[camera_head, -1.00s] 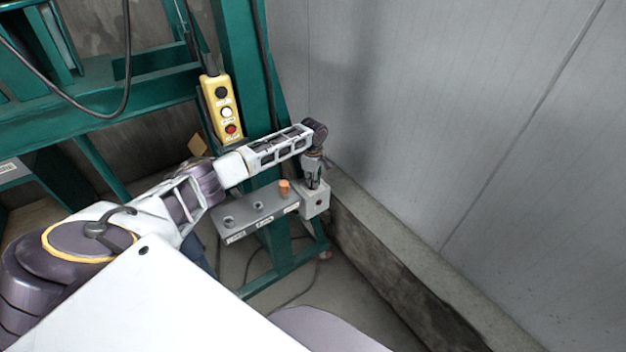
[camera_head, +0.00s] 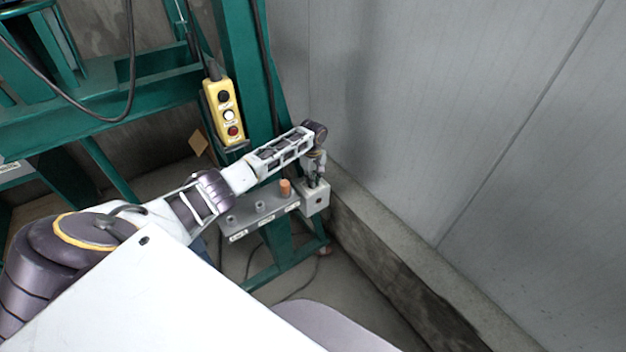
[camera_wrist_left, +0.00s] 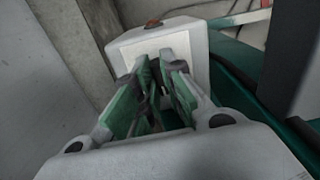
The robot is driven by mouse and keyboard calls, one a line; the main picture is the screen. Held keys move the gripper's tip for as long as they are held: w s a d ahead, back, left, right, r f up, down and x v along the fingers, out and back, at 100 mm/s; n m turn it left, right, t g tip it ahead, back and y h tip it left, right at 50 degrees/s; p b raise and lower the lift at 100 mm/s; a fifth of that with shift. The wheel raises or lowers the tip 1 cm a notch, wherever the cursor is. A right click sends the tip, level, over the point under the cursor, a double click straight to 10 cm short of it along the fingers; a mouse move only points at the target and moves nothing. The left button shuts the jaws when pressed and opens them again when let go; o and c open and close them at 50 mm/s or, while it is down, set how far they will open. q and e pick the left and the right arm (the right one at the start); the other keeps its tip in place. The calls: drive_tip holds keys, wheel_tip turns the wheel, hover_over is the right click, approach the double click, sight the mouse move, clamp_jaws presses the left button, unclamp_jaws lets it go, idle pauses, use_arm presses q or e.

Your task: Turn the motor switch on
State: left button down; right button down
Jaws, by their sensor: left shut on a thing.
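A small light grey box (camera_head: 317,203) sits at the right end of a grey control panel (camera_head: 262,218) on the green frame. The gripper is shut on a small part there, taken as the motor switch, which the fingers almost fully hide. My right gripper is in neither view.
An orange knob (camera_head: 285,187) stands on the panel just left of the box. A yellow push-button pendant (camera_head: 224,110) hangs above, close to my forearm. A grey wall (camera_head: 470,120) and concrete ledge (camera_head: 385,255) lie to the right.

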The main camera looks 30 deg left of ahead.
use_arm(q)
drive_tip(key=m, duration=0.4)
drive_tip(key=shift+a+r+m, duration=0.1)
drive_tip(key=shift+m, duration=1.5)
drive_tip(key=c, duration=1.5)
unclamp_jaws()
drive_tip(key=shift+r, duration=5.95)
drive_tip(key=shift+s+f+m, duration=0.1)
drive_tip(key=shift+m, duration=0.2)
